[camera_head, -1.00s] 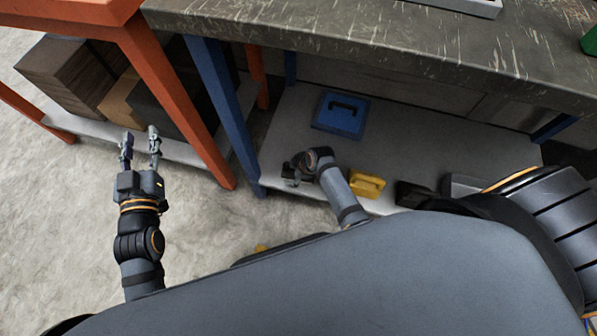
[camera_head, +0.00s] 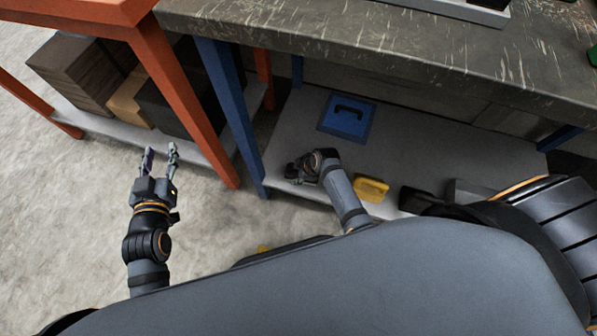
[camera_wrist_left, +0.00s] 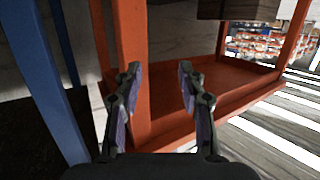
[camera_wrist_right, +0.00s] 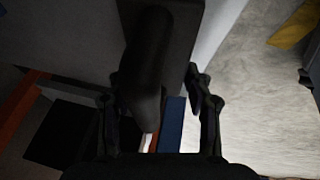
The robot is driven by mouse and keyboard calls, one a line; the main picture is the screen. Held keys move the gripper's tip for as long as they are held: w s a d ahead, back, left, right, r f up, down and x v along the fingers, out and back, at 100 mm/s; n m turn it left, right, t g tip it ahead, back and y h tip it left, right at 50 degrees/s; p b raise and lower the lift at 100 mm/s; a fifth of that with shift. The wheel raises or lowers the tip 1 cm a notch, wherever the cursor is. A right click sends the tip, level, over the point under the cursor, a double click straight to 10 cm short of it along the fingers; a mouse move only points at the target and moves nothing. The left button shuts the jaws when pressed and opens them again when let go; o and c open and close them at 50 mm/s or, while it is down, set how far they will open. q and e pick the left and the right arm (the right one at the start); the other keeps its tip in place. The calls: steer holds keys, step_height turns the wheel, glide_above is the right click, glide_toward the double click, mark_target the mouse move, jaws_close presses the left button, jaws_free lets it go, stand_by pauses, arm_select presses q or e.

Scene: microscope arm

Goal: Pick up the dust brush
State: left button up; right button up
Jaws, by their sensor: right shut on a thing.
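The dust brush (camera_wrist_right: 150,65) shows in the right wrist view as a dark, nearly black object with a rounded handle and a wider block behind it. My right gripper (camera_wrist_right: 152,95) has its fingers on both sides of the handle and is shut on it. In the head view my right gripper (camera_head: 298,170) is over the front left of the lower shelf. The brush cannot be made out there. My left gripper (camera_head: 160,157) is open and empty over the floor at left, and it also shows in the left wrist view (camera_wrist_left: 158,95), facing an orange table leg.
The grey lower shelf (camera_head: 430,145) holds a blue case (camera_head: 346,118) and a yellow box (camera_head: 371,189) right of my right gripper. The worktop (camera_head: 400,45) hangs above. A blue leg (camera_head: 230,110) and an orange leg (camera_head: 180,90) stand between my grippers.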

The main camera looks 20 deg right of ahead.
step_height(320, 180, up, 2)
steer(key=shift+r+p, duration=0.25)
steer(key=shift+p, duration=0.35)
arm_select(q)
steer(key=s+d+f+g+p, duration=0.1)
steer(key=s+f+g+p, duration=0.1)
steer(key=s+f+g, duration=1.2)
arm_select(e)
steer(key=shift+s+d+r, duration=0.3)
steer(key=shift+s+r, duration=0.5)
steer(key=shift+r, duration=0.15)
arm_select(q)
steer(key=shift+y, duration=0.5)
steer(key=s+a+r+p, duration=0.1)
steer(key=r+p, duration=0.1)
steer(key=p, duration=0.1)
steer(key=s+a+r+p, duration=0.1)
steer(key=s+r+p, duration=0.1)
steer(key=shift+s+a+p, duration=0.15)
steer(key=shift+s+p, duration=0.1)
steer(key=shift+p, duration=0.15)
arm_select(e)
steer(key=s+d+r, duration=0.4)
steer(key=s+r, duration=0.3)
steer(key=s, duration=0.4)
steer(key=shift+s+r, duration=0.3)
steer(key=shift+r, duration=0.05)
steer(key=o, duration=0.6)
steer(key=shift+c, duration=0.2)
steer(key=c, duration=0.4)
